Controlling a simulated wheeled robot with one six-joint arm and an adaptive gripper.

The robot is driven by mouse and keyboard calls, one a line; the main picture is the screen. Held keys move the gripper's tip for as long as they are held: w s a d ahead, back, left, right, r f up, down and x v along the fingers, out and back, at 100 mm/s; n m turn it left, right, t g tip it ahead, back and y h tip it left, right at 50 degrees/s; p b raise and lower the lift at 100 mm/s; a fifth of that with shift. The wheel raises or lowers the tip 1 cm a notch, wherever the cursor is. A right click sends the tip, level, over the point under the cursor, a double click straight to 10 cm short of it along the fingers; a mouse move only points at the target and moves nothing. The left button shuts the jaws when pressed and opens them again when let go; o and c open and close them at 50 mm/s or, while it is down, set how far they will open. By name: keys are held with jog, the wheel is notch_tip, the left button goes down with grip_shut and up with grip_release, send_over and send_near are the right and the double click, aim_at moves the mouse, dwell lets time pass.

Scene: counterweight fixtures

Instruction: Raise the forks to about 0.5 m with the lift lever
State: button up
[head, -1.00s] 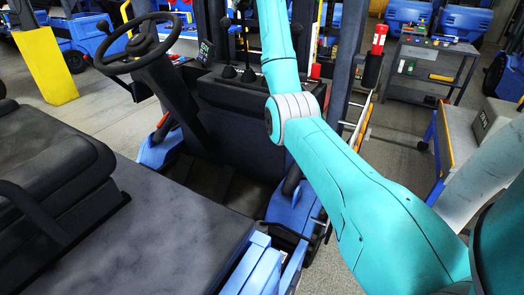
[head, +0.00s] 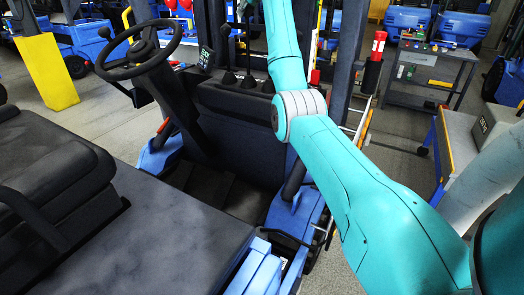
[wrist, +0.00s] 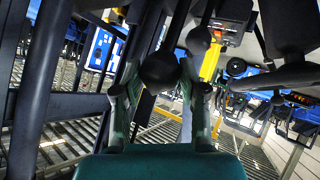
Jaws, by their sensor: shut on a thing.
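In the wrist view, my gripper (wrist: 159,82) has its two fingers on either side of a round black lever knob (wrist: 158,72) and is shut on it. The contact faces are partly hidden. My arm reaches over the console, and the gripper is largely out of sight at the top edge. The forks are not visible, so their height cannot be told.
The steering wheel (head: 140,48) is left of the levers, and the seat (head: 45,160) is at the left. A mast post (head: 347,60) stands close right of my arm. A tool cart (head: 430,75) stands at the back right, with open floor before it.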

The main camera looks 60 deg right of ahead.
jog(key=o, duration=0.9)
jog(key=shift+o, duration=0.2)
jog(key=shift+r, duration=0.1)
jog(key=v, duration=1)
